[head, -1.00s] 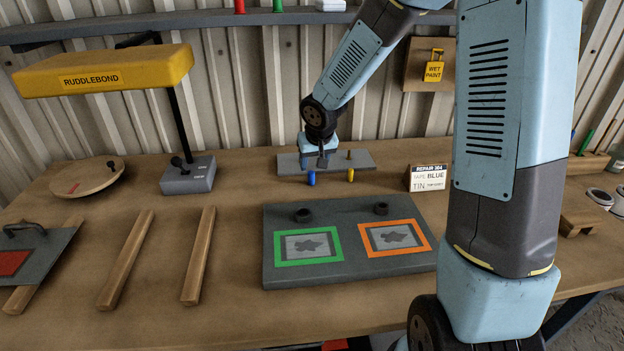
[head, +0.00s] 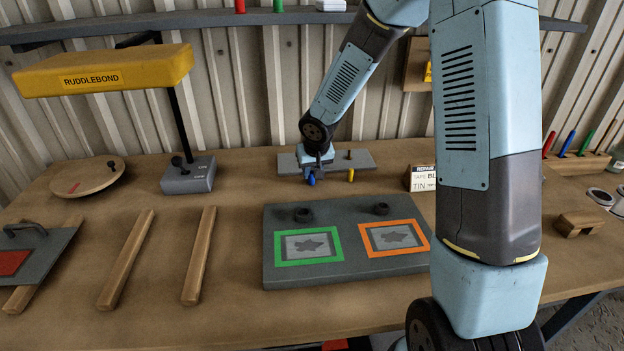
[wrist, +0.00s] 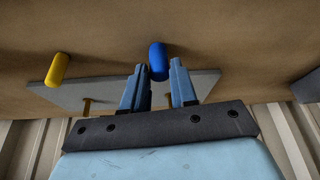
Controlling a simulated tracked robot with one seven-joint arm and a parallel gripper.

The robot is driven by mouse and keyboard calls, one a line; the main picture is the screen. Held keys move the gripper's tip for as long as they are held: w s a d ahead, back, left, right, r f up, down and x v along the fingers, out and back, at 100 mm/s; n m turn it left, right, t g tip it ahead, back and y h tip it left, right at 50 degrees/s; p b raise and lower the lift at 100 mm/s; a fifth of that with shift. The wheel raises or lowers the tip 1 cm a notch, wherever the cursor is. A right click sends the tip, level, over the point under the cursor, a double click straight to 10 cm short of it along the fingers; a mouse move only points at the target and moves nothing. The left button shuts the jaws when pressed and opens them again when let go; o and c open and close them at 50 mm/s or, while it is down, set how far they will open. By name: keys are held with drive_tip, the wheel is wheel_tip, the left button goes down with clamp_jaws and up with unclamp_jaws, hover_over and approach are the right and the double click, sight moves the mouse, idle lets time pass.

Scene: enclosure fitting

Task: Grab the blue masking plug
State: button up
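The blue masking plug (head: 311,180) is at the front edge of a grey plate (head: 362,160) at the back of the bench. In the wrist view the blue plug (wrist: 158,60) shows upright between and just beyond my two fingertips. My gripper (wrist: 157,75) is open, with a finger on each side of the plug. A gap shows beside the right finger; whether the left finger touches the plug I cannot tell. In the head view my gripper (head: 315,168) is over the plate's front edge and partly hides it.
A yellow plug (head: 350,175) stands right of the blue one, with a brass peg (head: 348,154) behind it. A repair sign (head: 421,178) is farther right. A dark board (head: 350,275) with green and orange frames lies in front. Bench between is clear.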

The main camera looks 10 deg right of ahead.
clamp_jaws()
